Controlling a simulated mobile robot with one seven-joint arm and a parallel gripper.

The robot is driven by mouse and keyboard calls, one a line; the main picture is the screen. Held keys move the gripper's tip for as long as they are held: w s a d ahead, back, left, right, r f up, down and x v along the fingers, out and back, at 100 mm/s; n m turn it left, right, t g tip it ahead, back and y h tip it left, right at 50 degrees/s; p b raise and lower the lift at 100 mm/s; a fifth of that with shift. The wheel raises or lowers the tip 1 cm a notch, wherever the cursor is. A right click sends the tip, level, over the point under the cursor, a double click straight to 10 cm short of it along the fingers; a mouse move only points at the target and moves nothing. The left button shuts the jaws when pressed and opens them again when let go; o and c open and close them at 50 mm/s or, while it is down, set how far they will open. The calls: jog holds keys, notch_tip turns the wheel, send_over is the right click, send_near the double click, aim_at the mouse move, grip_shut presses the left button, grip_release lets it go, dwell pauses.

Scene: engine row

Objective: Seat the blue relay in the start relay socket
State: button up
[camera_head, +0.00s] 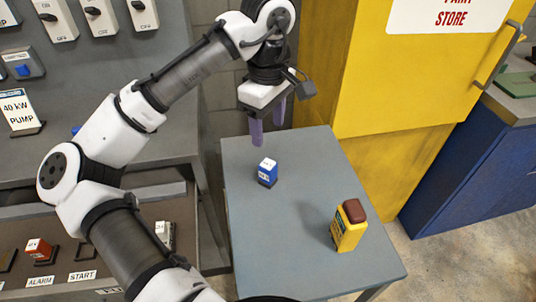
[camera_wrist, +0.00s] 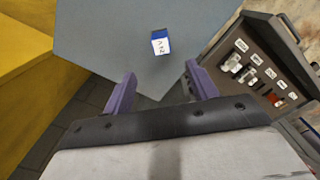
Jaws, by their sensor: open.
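The blue relay (camera_head: 267,173), with a white marked top, stands upright on the grey table, near its back left part. It also shows in the wrist view (camera_wrist: 161,42), beyond the fingertips. My gripper (camera_head: 268,132) has two purple fingers, apart and with nothing between them. It is above and behind the relay in the head view, not touching it. The START label (camera_head: 83,276) is on the front of the relay panel at lower left. The start socket (camera_head: 85,253) behind that label is dark and partly hidden by my arm.
The yellow cabinet (camera_head: 400,90) rises behind the table. Much of the tabletop is clear.

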aim_at(268, 164)
notch_tip(268, 164, down, 8)
jog(key=shift+s+r, duration=0.15)
jog(key=shift+r, duration=0.05)
jog(key=shift+f+p, duration=0.7)
jog(key=shift+f, duration=2.35)
jog(key=c, duration=1.1)
jog(key=shift+r, duration=0.1)
notch_tip(268, 164, up, 20)
jog(key=shift+f+b, duration=0.1)
jog(key=shift+b, duration=0.4)
